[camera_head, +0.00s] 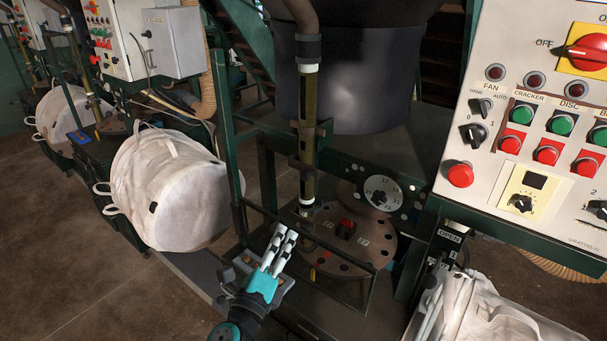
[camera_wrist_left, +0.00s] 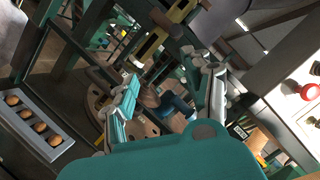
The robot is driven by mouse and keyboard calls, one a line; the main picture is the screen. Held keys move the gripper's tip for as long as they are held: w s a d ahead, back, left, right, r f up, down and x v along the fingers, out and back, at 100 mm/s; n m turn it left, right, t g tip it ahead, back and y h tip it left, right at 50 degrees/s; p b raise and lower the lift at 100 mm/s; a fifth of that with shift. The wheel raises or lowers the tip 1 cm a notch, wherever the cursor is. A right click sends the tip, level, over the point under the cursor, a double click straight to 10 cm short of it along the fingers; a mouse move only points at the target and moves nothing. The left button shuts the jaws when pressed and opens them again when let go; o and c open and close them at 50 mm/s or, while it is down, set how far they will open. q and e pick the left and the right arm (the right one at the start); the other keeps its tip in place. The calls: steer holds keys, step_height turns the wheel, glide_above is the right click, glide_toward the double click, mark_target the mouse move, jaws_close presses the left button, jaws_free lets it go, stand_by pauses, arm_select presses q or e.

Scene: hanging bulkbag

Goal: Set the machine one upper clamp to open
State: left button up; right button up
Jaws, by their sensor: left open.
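A dark vertical plate marked OPEN (camera_head: 450,236) stands under the right control panel, with a dark clamp lever (camera_head: 432,275) below it. I cannot tell the lever's exact position. My left gripper (camera_head: 284,237), teal with white-grey fingers, is open and empty. It is in front of the round brown plate, well left of the OPEN label and not touching it. In the left wrist view the gripper's fingers (camera_wrist_left: 172,72) are spread apart, with machine frame and the round plate behind them. A small pale label (camera_wrist_left: 240,131) shows beyond the right finger there. My right gripper is not in view.
The control panel (camera_head: 525,215) with buttons and a red switch (camera_head: 588,52) fills the right. A white bag (camera_head: 490,312) hangs below it. The round brown plate (camera_head: 372,245), dial (camera_head: 382,192) and green frame posts (camera_head: 222,120) stand near the gripper. Another white bag (camera_head: 175,190) is at left.

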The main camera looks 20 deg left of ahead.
mark_target(304, 176)
arm_select(q)
steer(key=shift+m+t, duration=0.3)
steer(key=shift+m, duration=0.1)
steer(key=r+p+x, duration=0.1)
steer(key=x, duration=0.4)
steer(key=r+p+x, duration=0.1)
steer(key=x, duration=0.5)
steer(key=r+p+x, duration=0.1)
steer(key=x, duration=0.4)
steer(key=shift+s+d, duration=0.15)
steer(key=shift+d, duration=0.1)
steer(key=shift+w+r, duration=0.15)
steer(key=shift+w, duration=0.45)
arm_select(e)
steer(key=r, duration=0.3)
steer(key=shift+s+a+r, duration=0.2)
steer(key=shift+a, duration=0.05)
arm_select(q)
steer(key=shift+s+r, duration=0.1)
steer(key=c, duration=1)
steer(key=shift+s, duration=0.1)
jaws_close()
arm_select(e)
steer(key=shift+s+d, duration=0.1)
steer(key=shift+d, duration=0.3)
arm_select(q)
steer(key=shift+r, duration=0.1)
